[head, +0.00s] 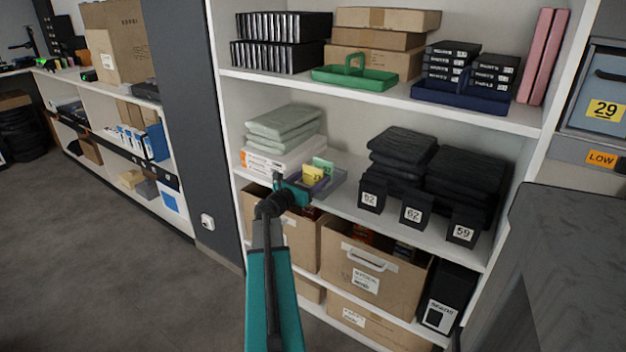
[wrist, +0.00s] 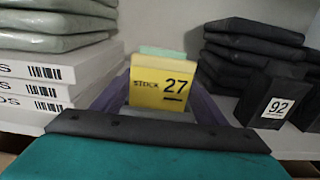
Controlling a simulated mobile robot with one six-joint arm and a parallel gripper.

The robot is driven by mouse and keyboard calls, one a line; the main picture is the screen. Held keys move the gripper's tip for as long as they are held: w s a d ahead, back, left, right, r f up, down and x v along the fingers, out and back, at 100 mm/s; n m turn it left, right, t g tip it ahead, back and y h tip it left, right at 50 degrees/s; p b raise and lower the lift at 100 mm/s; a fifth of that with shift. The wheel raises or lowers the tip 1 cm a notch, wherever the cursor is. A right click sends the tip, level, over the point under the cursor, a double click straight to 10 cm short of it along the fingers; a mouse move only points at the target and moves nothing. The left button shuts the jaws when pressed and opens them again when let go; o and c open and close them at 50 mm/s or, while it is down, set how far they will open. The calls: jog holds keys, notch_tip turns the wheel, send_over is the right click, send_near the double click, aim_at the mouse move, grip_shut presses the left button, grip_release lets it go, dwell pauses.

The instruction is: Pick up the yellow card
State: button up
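The yellow card (head: 313,174) stands upright in a small grey-purple tray (head: 335,187) on the middle shelf. In the wrist view the yellow card (wrist: 161,84) faces me, reads "STOCK 27" and is near the middle, with the tray's purple side (wrist: 208,108) beside it. A green card (head: 323,164) stands just behind it; its top edge (wrist: 162,51) shows in the wrist view. My gripper (head: 299,187) is at the tray's front left, close before the yellow card. A dark bar and teal part of mine cover the bottom of the wrist view. The finger gap is hidden.
White boxes (wrist: 40,88) under folded grey-green cloths stand left of the tray. Black folded stacks (head: 402,158) and a black numbered box (head: 372,194) stand to the right. The upper shelf (head: 390,97) is above; cartons (head: 372,260) fill the shelf below.

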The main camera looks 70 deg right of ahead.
aim_at(313, 169)
jog(key=shift+r, duration=0.1)
jog(key=shift+r, duration=0.9)
jog(key=shift+s+a+r+p, duration=0.1)
jog(key=shift+r+p, duration=0.1)
jog(key=shift+r, duration=0.25)
jog(key=shift+s+a+r+p, duration=0.1)
jog(key=shift+r+p, duration=0.05)
jog(key=shift+r, duration=0.25)
jog(key=s+a+r+p, duration=0.1)
jog(key=s+a+p, duration=0.3)
jog(key=s+a, duration=0.3)
jog(key=s, duration=0.3)
jog(key=shift+s+a+r, duration=0.15)
jog(key=shift+s+r, duration=0.1)
jog(key=shift+s, duration=0.1)
jog(key=p, duration=0.3)
jog(key=s+p, duration=0.1)
jog(key=p, duration=0.3)
jog(key=shift+a, duration=0.25)
jog(key=p, duration=0.3)
jog(key=shift+s+a+r, duration=0.1)
jog(key=shift+s+a, duration=0.15)
jog(key=shift+s, duration=0.05)
jog(key=shift+s+a+f+p, duration=0.2)
jog(key=shift+a+p, duration=0.1)
jog(key=shift+p, duration=1.25)
jog(key=shift+w, duration=0.1)
